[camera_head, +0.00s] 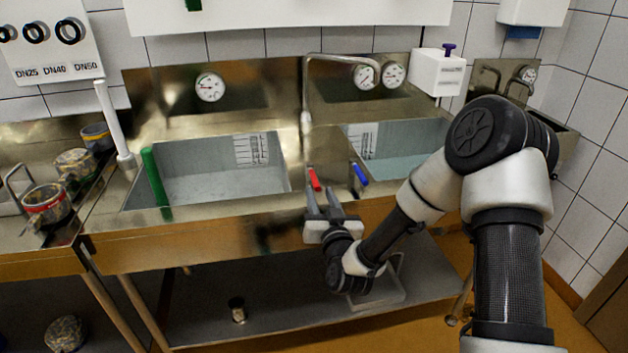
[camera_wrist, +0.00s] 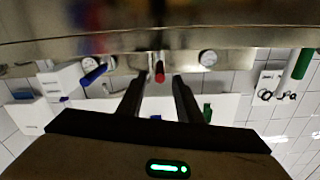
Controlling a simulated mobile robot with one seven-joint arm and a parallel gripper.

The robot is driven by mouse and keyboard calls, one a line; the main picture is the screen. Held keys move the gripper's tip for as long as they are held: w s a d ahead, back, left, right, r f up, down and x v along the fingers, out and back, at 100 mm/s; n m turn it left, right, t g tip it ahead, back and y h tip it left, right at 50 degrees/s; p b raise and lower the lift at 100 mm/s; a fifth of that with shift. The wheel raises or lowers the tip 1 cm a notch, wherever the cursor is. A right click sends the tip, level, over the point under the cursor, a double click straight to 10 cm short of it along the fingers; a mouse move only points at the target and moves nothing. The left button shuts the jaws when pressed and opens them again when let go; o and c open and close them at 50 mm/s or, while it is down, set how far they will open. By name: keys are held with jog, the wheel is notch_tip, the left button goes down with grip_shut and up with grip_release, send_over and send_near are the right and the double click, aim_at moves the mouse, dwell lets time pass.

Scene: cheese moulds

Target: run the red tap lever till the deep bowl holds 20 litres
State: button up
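The red tap lever (camera_head: 314,179) stands on the sink's front rim between two basins. My gripper (camera_head: 322,191) is just in front of and below it, fingers apart and empty. In the wrist view the red lever (camera_wrist: 159,73) shows end-on between the spread fingers (camera_wrist: 158,86); contact cannot be told. The left basin (camera_head: 215,187) has a grey floor and a scale card (camera_head: 251,149) on its back wall. The right basin (camera_head: 395,168) looks bluish inside, with a scale card (camera_head: 362,140); my arm hides part of it. I cannot tell which is the deep bowl, nor read litres.
A blue lever (camera_head: 361,174) stands close right of the red one. A bent metal spout (camera_head: 306,90) rises between the basins. Round gauges (camera_head: 209,87) are on the back panel. Jars (camera_head: 46,203) stand left.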

aim_at(314, 177)
jog(key=x, duration=0.7)
jog(key=shift+w+a+f, duration=0.1)
jog(key=shift+w+a, duration=0.05)
jog(key=shift+w, duration=0.2)
grip_shut()
